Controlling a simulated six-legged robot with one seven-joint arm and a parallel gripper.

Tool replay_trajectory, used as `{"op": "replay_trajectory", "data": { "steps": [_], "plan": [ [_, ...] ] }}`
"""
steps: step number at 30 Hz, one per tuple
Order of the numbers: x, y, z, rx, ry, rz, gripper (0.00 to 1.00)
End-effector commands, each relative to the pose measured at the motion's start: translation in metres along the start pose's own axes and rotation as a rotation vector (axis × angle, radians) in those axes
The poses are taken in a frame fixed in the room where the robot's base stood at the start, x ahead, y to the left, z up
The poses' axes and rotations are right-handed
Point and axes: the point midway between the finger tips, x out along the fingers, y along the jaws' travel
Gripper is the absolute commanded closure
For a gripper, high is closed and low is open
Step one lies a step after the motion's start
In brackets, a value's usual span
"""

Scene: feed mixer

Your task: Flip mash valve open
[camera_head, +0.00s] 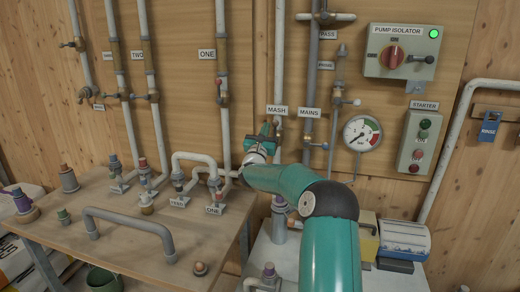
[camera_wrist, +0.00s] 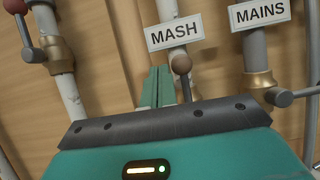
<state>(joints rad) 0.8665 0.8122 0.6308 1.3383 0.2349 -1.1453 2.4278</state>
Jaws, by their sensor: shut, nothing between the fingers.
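The mash valve's lever has a brown ball knob (camera_wrist: 182,64) and stands near upright below the MASH label (camera_wrist: 174,32) in the wrist view. Its lower part is hidden behind my gripper body. My gripper (camera_wrist: 158,72) is shut and empty, its green fingers just left of the knob. I cannot tell whether they touch it. In the head view my gripper (camera_head: 266,129) is at the pipe under the MASH label (camera_head: 277,110), and my arm and gripper largely hide the valve.
The MAINS valve (camera_wrist: 258,86) is close on the right, its lever pointing right. Another lever knob (camera_wrist: 15,6) shows at upper left. A gauge (camera_head: 362,133) and a starter box (camera_head: 420,139) are further right. A bench with pipes (camera_head: 130,237) stands at left.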

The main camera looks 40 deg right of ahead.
Motion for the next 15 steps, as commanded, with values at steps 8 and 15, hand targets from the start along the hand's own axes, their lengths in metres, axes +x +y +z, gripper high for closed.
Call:
{"op": "replay_trajectory", "data": {
  "steps": [8, 15],
  "plan": [
    [-0.011, 0.026, -0.013, 0.001, 0.003, 0.002, 1.0],
    [-0.045, 0.048, -0.009, 0.0, 0.002, 0.003, 1.0]
  ]
}}
